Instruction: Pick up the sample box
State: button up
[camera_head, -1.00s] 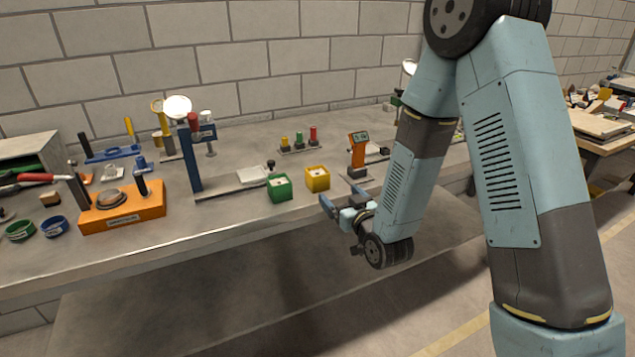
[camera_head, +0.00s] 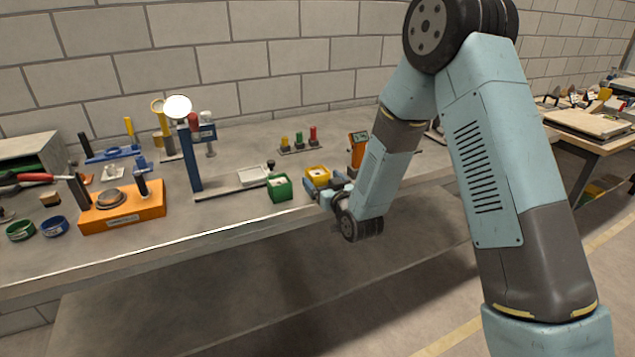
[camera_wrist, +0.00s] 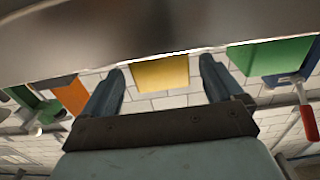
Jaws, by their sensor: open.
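A small yellow box (camera_head: 317,173) with a light top stands near the bench's front edge, partly hidden by my gripper (camera_head: 328,191). A similar green box (camera_head: 279,188) stands to its left. No mark tells which of them is the sample box. In the wrist view, which looks upside down, the yellow box (camera_wrist: 160,73) lies between the spread fingertips of my gripper (camera_wrist: 164,68), with a gap on each side. How deep the fingers reach around it is hard to tell. My gripper is open and empty. The green box (camera_wrist: 268,56) is outside the fingers, to the right.
The bench (camera_head: 240,218) has a blue upright stand (camera_head: 189,160) left of the green box. An orange device (camera_head: 357,150) stands close right of the yellow box, partly behind my arm. Several small coloured pieces (camera_head: 299,139) are behind. An orange block (camera_head: 122,207) lies farther left.

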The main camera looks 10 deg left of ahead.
aim_at(321, 179)
jog(key=shift+x, duration=1.9)
jog(key=c, duration=1.2)
